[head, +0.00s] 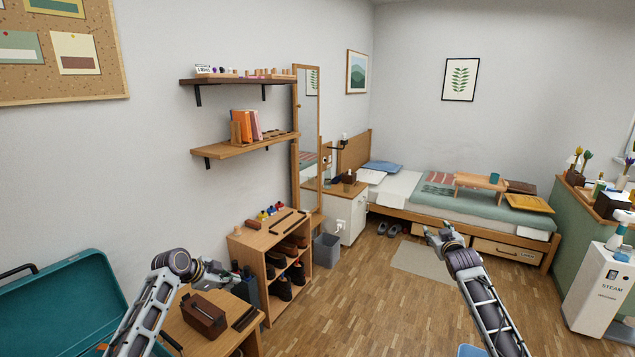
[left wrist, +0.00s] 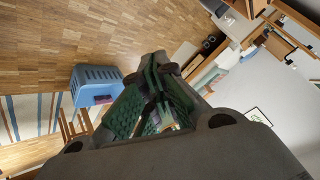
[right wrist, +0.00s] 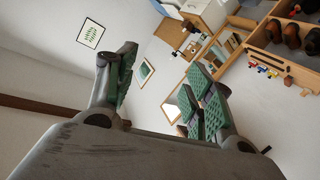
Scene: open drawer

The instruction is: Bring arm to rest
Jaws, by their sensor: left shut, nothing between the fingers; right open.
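My left gripper (head: 222,275) is in the lower left of the head view, in front of the shoe shelf. In the left wrist view its green-padded fingers (left wrist: 155,98) are together with nothing between them. My right gripper (head: 440,238) is held up over the floor in front of the bed. In the right wrist view its fingers (right wrist: 163,88) are spread apart and empty. Both arms reach forward from the bottom of the head view, and neither gripper is seen touching anything.
A brown wooden box (head: 204,318) stands on a small table below my left arm. A teal suitcase (head: 60,305) lies open at the left. The shoe shelf (head: 250,250) and grey bin (head: 327,251) stand by the wall. Wooden floor (head: 365,310) between the arms is clear.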

